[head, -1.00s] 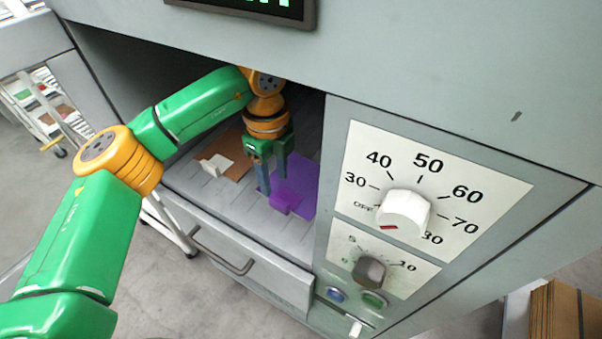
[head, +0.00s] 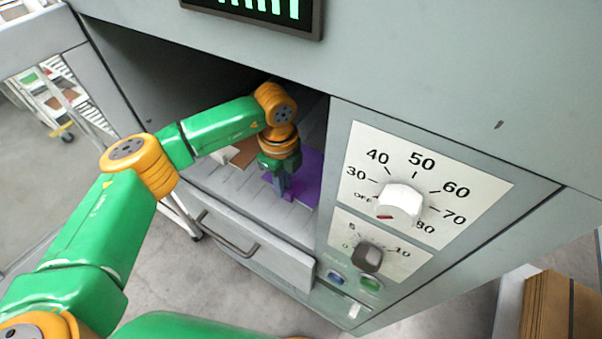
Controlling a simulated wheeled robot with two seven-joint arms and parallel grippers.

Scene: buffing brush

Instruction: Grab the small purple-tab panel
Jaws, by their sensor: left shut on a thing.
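The purple panel (head: 308,176) lies inside the open bay of the grey machine, towards the bay's right side. Its purple tab is mostly hidden by my left gripper (head: 284,194). My left gripper points down into the bay and is shut on the tab, at the panel's near left part. My right gripper is not in view.
The grey machine's control panel with a large white dial (head: 400,204) stands right of the bay. A drawer with a handle (head: 230,237) is below. A rack (head: 50,95) stands at the left, and brown boards (head: 548,305) at the lower right.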

